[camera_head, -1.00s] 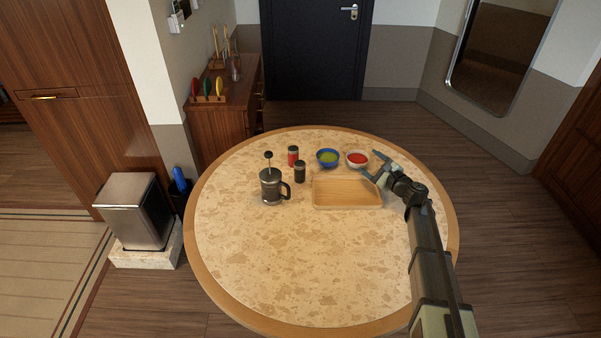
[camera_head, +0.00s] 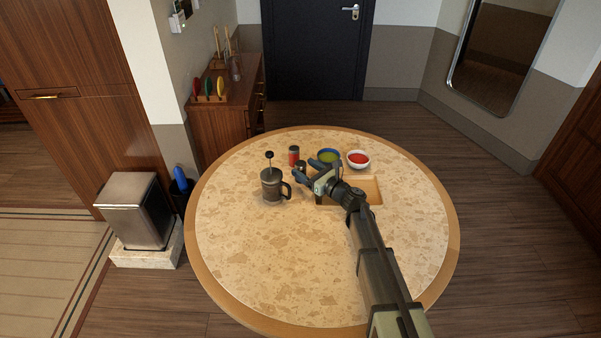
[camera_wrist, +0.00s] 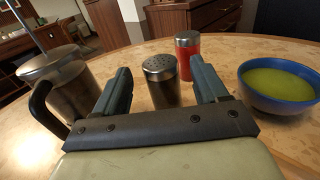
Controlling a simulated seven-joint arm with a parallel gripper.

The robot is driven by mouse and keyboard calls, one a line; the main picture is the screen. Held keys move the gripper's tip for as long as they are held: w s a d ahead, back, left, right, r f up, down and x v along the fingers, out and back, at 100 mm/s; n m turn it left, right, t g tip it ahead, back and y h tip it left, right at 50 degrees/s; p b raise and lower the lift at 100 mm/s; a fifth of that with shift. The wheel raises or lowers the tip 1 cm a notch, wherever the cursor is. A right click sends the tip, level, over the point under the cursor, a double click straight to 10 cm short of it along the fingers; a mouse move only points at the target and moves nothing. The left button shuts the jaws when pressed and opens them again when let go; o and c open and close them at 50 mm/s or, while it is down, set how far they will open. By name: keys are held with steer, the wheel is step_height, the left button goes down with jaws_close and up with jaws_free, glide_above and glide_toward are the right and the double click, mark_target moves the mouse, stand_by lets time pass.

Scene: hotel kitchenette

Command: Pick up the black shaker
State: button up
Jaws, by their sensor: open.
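The black shaker (camera_wrist: 162,84) has a perforated metal lid and stands upright on the round table. In the wrist view it is between my gripper's two fingers (camera_wrist: 163,90), with a gap visible on each side; I cannot tell how deep between them it is. My gripper is open and low over the table. In the head view my gripper (camera_head: 312,179) reaches in from the right, and the shaker's top (camera_head: 301,165) shows just beyond it, with its lower part hidden.
A red shaker (camera_wrist: 187,52) stands just behind. A French press (camera_head: 272,185) is at left. A blue bowl of green food (camera_wrist: 280,84) is at right, beside a white bowl of red food (camera_head: 358,159). A wooden tray (camera_head: 372,190) lies partly under my arm. The front table (camera_head: 270,270) is clear.

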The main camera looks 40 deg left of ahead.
mark_target(297, 163)
steer(key=a, duration=0.5)
steer(key=shift+d, duration=0.1)
steer(key=c, duration=1.1)
